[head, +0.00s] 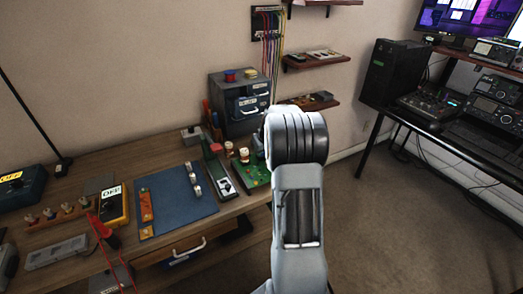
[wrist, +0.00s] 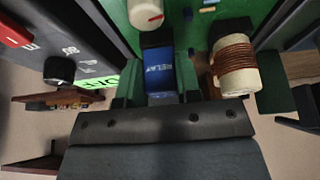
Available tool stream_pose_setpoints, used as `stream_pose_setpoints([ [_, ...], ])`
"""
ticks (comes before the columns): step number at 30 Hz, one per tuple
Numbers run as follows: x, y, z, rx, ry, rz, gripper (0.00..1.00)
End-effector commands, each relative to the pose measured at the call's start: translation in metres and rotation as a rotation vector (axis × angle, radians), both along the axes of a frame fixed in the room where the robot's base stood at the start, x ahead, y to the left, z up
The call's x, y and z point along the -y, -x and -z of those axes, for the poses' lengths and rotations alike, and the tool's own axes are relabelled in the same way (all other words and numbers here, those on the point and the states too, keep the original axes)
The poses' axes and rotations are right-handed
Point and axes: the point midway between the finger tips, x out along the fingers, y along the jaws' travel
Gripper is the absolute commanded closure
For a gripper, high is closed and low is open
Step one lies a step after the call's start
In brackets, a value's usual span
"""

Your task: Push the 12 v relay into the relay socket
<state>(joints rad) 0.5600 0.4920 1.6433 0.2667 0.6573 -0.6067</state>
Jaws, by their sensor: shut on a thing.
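The 12 V relay (wrist: 160,76) is a blue block with white "RELAY" lettering in the wrist view. My gripper (wrist: 160,88) is shut on it, with a finger on each side. A black block (wrist: 156,40) lies at the relay's far end and looks like the relay socket; I cannot tell whether the relay is in it or only close to it. The green circuit board (wrist: 195,38) lies behind them. In the head view my arm hides the gripper and the relay, and part of the board (head: 254,178) shows left of it.
A dark instrument (wrist: 75,35) is at left. The blue mat (head: 172,203) on the bench has open room.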

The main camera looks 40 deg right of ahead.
Motion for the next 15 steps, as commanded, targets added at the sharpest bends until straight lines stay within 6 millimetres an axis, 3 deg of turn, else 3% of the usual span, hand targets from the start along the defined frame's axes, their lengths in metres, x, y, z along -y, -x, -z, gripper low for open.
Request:
stream_pose_setpoints([
  [9, 0.0001, -0.0001, -0.0003, 0.001, 0.0, 0.0, 0.92],
  [10, 0.0001, -0.0001, -0.0003, 0.001, 0.0, 0.0, 0.68],
  [15, 0.0, -0.0001, -0.0001, 0.0, 0.0, 0.0, 0.52],
])
